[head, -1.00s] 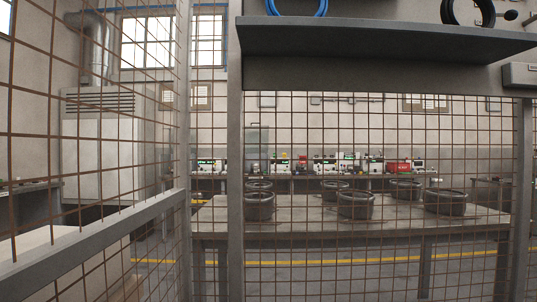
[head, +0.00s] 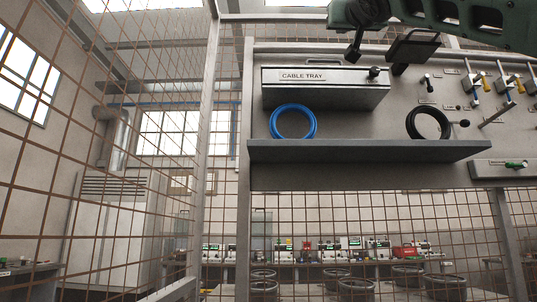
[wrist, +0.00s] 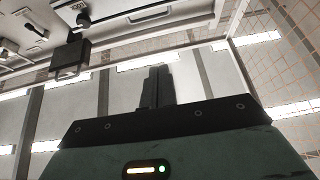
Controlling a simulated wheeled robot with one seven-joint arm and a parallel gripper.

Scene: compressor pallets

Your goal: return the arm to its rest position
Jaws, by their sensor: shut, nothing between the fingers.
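My gripper (wrist: 156,85) shows in the wrist view, its two dark fingers together with nothing between them. Its black mounting plate and green housing fill the lower part of that view. In the head view, part of my green arm crosses the top right corner, in front of the upper edge of a grey panel. A dark block (head: 412,47) stands out from the panel close below the arm. I cannot tell the exact gap between them.
The panel holds a cable tray box (head: 325,86), a shelf (head: 365,151) with a blue cable coil (head: 293,121) and a black coil (head: 428,123), and several levers at right. Wire mesh (head: 110,150) stands at left. Behind it are a bench with devices and several round bins.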

